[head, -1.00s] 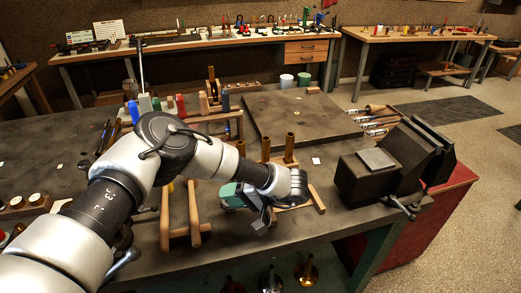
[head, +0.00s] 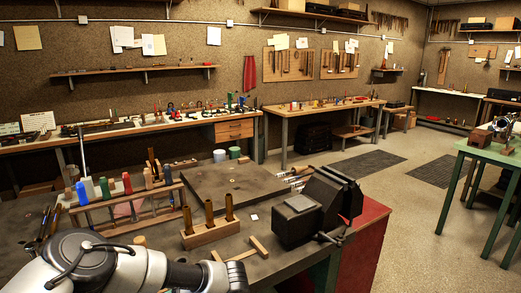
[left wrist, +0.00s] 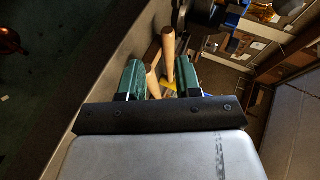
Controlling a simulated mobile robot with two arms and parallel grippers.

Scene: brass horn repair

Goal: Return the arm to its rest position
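My left arm (head: 140,268) comes in low at the left over the workbench in the head view, its gripper end cut off by the bottom edge. In the left wrist view, the green fingers of my left gripper (left wrist: 160,78) stand apart. Light wooden bars (left wrist: 168,45) show between and beyond them, and I see nothing clamped. My right arm and right gripper are in neither view.
Close to my arm are a wooden block (head: 211,231) with brass tubes (head: 209,213) and a wooden frame (head: 259,246). A black vise (head: 305,210) stands right, beside a dark slab (head: 235,183). A tool rack (head: 125,208) stands behind. The floor (head: 405,215) at right is open.

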